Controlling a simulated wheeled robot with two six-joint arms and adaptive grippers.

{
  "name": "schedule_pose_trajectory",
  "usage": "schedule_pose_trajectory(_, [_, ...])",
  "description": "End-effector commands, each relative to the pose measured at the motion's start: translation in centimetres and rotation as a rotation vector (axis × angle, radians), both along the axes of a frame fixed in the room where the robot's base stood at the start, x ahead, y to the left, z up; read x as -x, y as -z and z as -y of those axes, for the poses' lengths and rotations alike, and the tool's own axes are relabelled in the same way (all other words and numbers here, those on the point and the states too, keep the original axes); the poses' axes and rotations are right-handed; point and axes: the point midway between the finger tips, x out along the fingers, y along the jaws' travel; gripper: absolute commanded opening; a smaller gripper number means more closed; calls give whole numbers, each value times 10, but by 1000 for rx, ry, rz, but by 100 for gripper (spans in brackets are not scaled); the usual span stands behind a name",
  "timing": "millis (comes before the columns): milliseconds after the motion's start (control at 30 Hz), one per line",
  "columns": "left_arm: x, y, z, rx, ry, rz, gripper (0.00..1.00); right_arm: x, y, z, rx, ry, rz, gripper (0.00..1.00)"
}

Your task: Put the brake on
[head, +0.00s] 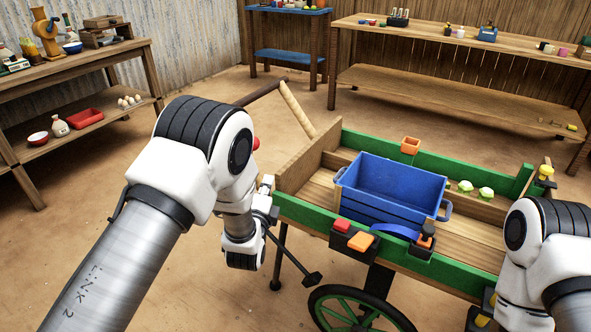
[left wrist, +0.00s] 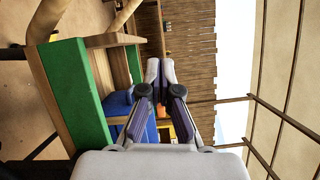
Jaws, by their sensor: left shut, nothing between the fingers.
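A wooden cart with green side boards (head: 455,275) stands in front of me, with a green-rimmed wheel (head: 318,308) under its near side. A red knob (head: 256,143) shows beside my left arm at the cart's left end; what it sits on is hidden. A thin dark rod with a black end piece (head: 313,278) slants down near the wheel. I cannot tell which is the brake. My left gripper (head: 268,192) is at the cart's near left corner, partly hidden by my wrist. In the left wrist view its fingers (left wrist: 160,70) are shut and empty. My right gripper is hidden.
A blue crate (head: 390,185) sits in the cart. A wooden handle (head: 297,110) rises at the cart's left end. Shelves stand left and behind. The floor left of the cart is clear.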

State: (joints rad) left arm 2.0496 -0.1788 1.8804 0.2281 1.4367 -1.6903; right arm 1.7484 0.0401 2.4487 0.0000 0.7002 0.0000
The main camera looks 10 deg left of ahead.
Motion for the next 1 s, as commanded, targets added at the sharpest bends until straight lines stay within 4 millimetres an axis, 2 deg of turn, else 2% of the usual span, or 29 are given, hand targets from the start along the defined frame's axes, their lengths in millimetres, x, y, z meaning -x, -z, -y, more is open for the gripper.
schedule_pose_trajectory(33, [-2,7,4,-3,7,17,0,0,18,0,0,0,0,40])
schedule_pose_trajectory(267, [-14,-5,4,-2,9,33,0,0,17,0,0,0,0,40])
schedule_pose_trajectory(367, [-30,-5,3,-2,9,34,0,0,19,0,0,0,0,40])
schedule_pose_trajectory(700, [-103,-8,-1,-1,8,32,0,0,26,0,0,0,0,40])
schedule_pose_trajectory(800, [-107,-12,-20,-1,6,28,0,0,26,0,0,0,0,40])
schedule_pose_trajectory(1000, [-110,-15,-38,-3,9,29,0,0,27,0,0,0,0,40])
